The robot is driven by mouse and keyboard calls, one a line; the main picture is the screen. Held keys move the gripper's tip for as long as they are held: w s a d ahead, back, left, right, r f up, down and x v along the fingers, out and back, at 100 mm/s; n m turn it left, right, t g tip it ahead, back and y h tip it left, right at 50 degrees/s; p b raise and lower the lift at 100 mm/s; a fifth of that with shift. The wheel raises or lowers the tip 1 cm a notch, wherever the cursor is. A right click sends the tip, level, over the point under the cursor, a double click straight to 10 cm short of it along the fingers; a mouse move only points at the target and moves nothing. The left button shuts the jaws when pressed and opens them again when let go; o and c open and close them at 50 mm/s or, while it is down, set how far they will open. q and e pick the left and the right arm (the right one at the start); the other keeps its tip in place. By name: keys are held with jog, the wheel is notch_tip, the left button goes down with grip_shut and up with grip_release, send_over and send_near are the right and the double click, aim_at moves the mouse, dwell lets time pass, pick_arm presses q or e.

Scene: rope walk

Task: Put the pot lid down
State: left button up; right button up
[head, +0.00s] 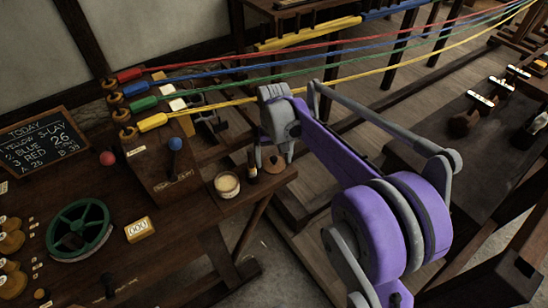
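The pot lid (273,166) is a small brown disc with a raised middle, at the right end of the dark wooden bench. It seems to lie flat on the bench top. My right gripper (274,155) points down over it, its two fingers spread apart on either side of the lid's middle. The fingers look open, with no clear contact on the lid. The round pot (227,184) stands uncovered to the left, pale stuff showing inside. My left gripper is not in view.
A dark bottle-like thing (251,167) stands between pot and lid. A wooden box with a blue-knobbed lever (175,145) is farther left. Red, blue, green and yellow ropes (330,80) stretch behind my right arm. A green wheel (80,228) and yellow counter (138,230) occupy the bench's left.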

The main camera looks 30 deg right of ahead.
aim_at(274, 158)
jog(key=shift+r, duration=0.1)
notch_tip(274, 158, up, 12)
jog(key=p, duration=0.2)
dwell(0.3)
jog(key=shift+r, duration=0.1)
jog(key=s+a+f+n+t+p, duration=0.1)
jog(key=s+a+p, duration=0.3)
jog(key=s, duration=0.6)
jog(key=s+a+f+n+t+p, duration=0.2)
jog(key=s+a+t+p, duration=0.2)
jog(key=s, duration=0.7)
jog(key=shift+s+a+n+p, duration=0.15)
jog(key=shift+a+n+p, duration=0.15)
jog(key=shift+a, duration=0.9)
